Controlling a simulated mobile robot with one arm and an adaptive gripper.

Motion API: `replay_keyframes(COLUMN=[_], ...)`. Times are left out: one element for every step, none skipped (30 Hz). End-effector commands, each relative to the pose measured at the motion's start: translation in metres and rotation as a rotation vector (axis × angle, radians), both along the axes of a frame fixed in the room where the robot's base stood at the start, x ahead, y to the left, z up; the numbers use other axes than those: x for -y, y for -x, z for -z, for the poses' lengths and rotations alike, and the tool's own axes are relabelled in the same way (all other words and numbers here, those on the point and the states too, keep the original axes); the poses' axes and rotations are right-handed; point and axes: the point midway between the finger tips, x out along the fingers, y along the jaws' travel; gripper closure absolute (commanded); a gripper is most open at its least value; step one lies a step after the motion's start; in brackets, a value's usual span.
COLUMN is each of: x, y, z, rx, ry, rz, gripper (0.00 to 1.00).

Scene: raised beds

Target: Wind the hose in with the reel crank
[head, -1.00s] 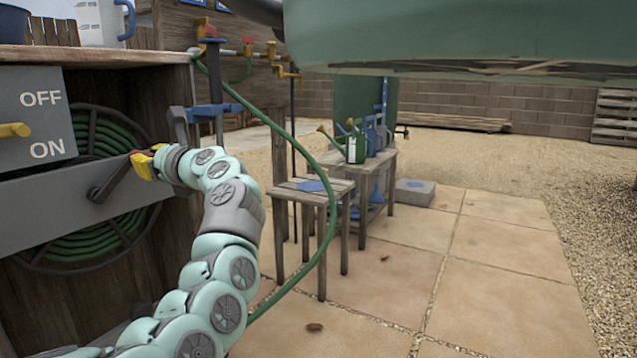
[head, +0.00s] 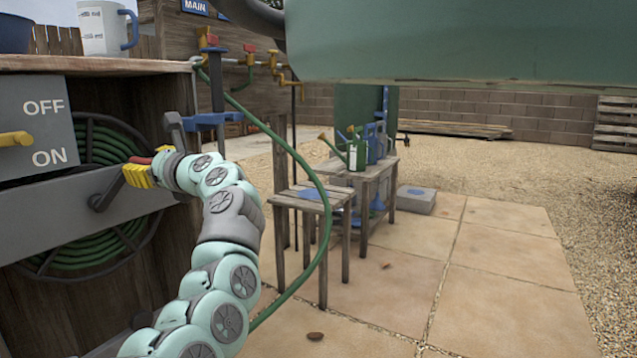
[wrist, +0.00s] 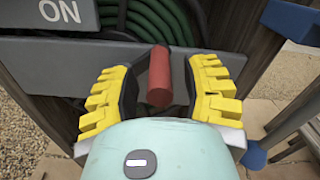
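The hose reel (head: 75,258) with coiled green hose sits in the wooden cabinet at left, behind a grey bar. Its crank arm (head: 107,193) slants up and right from the bar. The red crank handle (wrist: 160,77) stands between my gripper's yellow fingers (wrist: 160,92), with a gap on each side. In the head view my gripper (head: 138,175) is at the crank's outer end, and only a bit of red handle (head: 140,160) shows. A loose green hose (head: 322,215) hangs from the tap area and curves down behind my arm.
A grey panel (head: 35,112) with OFF and ON and a yellow lever (head: 14,139) is above the reel. A blue bracket (head: 212,121) juts from the cabinet. A wooden stool (head: 305,198) and a bench with watering cans (head: 357,152) stand to the right.

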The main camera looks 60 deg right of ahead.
Motion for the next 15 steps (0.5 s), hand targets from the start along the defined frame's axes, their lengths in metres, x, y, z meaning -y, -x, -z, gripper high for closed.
replay_keyframes(x=[0.000, 0.000, 0.000, 0.000, 0.000, 0.000, 0.000, 0.000, 0.000, 0.000, 0.001, 0.001, 0.002, 0.003, 0.004], y=[0.000, 0.000, 0.000, 0.000, 0.000, 0.000, 0.000, 0.000, 0.001, 0.002, 0.004, 0.008, 0.011, 0.016, 0.023], z=[0.000, 0.000, 0.000, 0.000, 0.000, 0.000, 0.000, 0.000, 0.001, 0.001, 0.001, 0.001, 0.001, 0.002, 0.003], rx=[0.000, 0.000, -0.001, -0.001, -0.001, -0.001, -0.001, -0.001, -0.001, -0.001, -0.002, -0.002, -0.003, -0.004, -0.007], ry=[0.000, 0.000, 0.000, 0.000, 0.000, 0.000, 0.000, 0.000, 0.000, 0.000, 0.001, 0.002, 0.003, 0.003, 0.002], rz=[-0.001, -0.001, -0.001, -0.001, -0.001, -0.001, -0.001, 0.000, 0.000, 0.000, 0.001, 0.003, 0.004, 0.005, 0.006], gripper=[0.48, 0.48, 0.48, 0.48, 0.48, 0.48, 0.48, 0.48, 0.48, 0.48, 0.48, 0.48, 0.48, 0.48, 0.48])
